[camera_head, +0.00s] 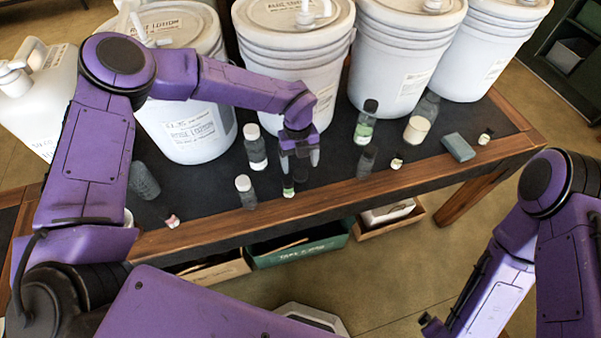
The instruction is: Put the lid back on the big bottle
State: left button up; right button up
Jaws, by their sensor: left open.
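My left gripper (300,162) is open and points down over the table's front part, its fingers apart. A small dark bottle with a green label (288,188) stands just below its left finger; I cannot tell whether they touch. A white-capped dark bottle (256,150) and a smaller white-capped one (246,192) stand to the left. A taller dark-capped bottle with a green label (366,124) stands to the right. I cannot tell which piece is the loose lid. My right gripper (434,326) is low, away from the table, its fingers unclear.
Several big white pump buckets (292,75) line the back of the dark-topped wooden table (330,197). A white jug (42,95) stands at the left. A grey block (458,147) and small bottles lie at the right. A green bin (300,246) sits below.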

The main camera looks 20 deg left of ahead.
aim_at(300, 174)
pick_arm(q)
notch_tip(300, 174, down, 4)
jog(key=shift+d+r+p, duration=0.1)
jog(key=shift+r+p, duration=0.05)
jog(key=shift+p, duration=0.45)
jog(key=shift+f, duration=0.25)
jog(key=c, duration=1.2)
jog(key=shift+r, duration=0.1)
notch_tip(300, 174, up, 10)
jog(key=b, duration=0.2)
